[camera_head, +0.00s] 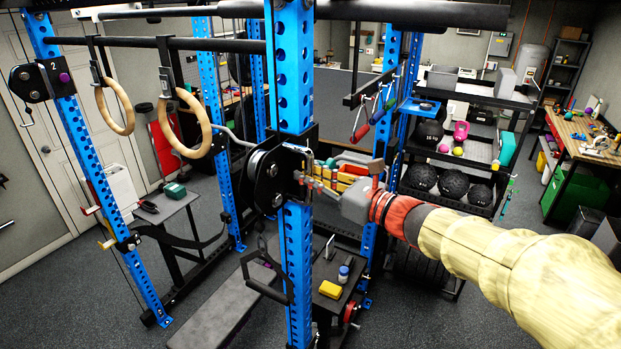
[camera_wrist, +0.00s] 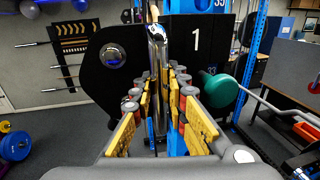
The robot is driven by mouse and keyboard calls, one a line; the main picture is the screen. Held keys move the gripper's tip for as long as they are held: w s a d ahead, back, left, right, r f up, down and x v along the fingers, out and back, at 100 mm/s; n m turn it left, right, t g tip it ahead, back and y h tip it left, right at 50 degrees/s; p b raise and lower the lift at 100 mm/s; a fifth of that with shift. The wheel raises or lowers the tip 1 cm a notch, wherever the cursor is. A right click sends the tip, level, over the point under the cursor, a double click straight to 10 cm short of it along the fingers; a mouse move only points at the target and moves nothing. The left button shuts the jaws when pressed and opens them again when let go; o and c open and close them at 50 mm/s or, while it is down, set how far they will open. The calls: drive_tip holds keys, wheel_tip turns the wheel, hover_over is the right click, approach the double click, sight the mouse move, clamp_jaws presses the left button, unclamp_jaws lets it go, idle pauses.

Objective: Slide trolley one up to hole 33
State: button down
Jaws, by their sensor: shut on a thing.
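Trolley one (camera_head: 265,180) is a black plate carriage with a pulley, around the central blue upright (camera_head: 294,80). The wrist view shows its black plate (camera_wrist: 112,62) with a white "1". A round green knob (camera_wrist: 221,91) shows at the plate's right side. My gripper (camera_head: 312,178) reaches in from the right at the trolley. In the wrist view its yellow-padded fingers (camera_wrist: 158,110) are closed around an upright chrome bar (camera_wrist: 157,60) in front of the plate. The grip point is partly hidden by the fingers.
Trolley two (camera_head: 38,82) is on the left blue upright. Two wooden rings (camera_head: 183,122) hang left of the central upright. A handle (camera_head: 264,278) hangs below trolley one. A bench (camera_head: 222,310) and small black table (camera_head: 337,290) stand below.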

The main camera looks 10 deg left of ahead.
drive_tip(key=c, duration=1.8)
unclamp_jaws()
drive_tip(key=shift+d, duration=0.1)
drive_tip(key=shift+o, duration=0.2)
drive_tip(key=v, duration=1.2)
drive_tip(key=shift+f, duration=0.1)
